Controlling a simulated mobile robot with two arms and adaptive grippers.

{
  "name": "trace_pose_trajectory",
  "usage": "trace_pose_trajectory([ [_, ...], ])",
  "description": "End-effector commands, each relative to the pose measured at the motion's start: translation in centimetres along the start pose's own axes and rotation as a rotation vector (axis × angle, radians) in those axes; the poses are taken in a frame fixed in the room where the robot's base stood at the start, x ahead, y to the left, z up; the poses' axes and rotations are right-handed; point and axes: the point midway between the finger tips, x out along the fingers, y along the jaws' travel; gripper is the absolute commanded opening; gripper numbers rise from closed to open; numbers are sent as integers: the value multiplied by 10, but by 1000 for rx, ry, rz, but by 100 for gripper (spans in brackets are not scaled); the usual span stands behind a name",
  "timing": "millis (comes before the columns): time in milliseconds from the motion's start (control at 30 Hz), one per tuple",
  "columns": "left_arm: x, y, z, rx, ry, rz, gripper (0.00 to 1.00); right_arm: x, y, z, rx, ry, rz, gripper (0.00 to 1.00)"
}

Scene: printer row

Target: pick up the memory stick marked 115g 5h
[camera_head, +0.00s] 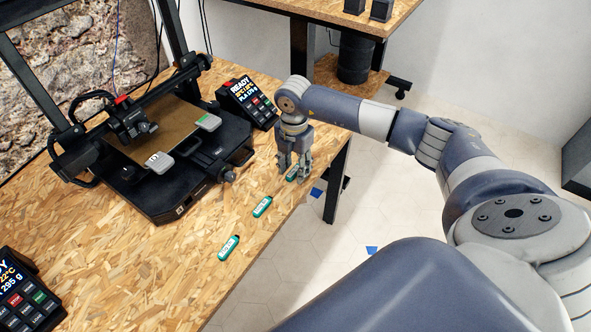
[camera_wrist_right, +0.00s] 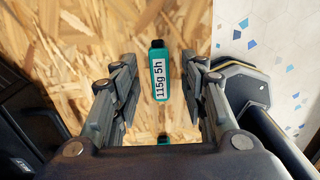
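The memory stick marked 115g 5h (camera_wrist_right: 159,78) is green with a white label and a dark end. It lies on the wooden table (camera_head: 185,240) near its right edge. In the wrist view it shows between the two fingers of my right gripper (camera_wrist_right: 160,92), with gaps on both sides. In the head view the same stick (camera_head: 291,174) is partly hidden by my right gripper (camera_head: 294,172), which points down over it. My right gripper is open and empty. Two more green sticks, one in the middle (camera_head: 262,207) and one nearer (camera_head: 229,247), lie along the table edge. My left gripper is not in view.
A 3D printer (camera_head: 190,175) stands left of the sticks. A control box reading READY (camera_head: 247,101) stands behind, close to my right gripper. Another control box (camera_head: 24,296) is at the lower left. The table's right edge is close to the sticks.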

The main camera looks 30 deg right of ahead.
Motion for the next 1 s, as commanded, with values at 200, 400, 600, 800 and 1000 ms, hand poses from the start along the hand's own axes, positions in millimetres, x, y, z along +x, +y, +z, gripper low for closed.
trace_pose_trajectory([
  [200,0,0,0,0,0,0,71,0,0,0,0,0,0,8],
  [400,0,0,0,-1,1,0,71,-1,0,0,0,0,0,4],
  [600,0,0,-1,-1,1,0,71,-1,0,0,1,0,0,4],
  [800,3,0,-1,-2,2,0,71,-12,1,1,1,-2,4,4],
  [1000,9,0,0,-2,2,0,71,-36,-6,-2,-2,-2,-1,4],
])
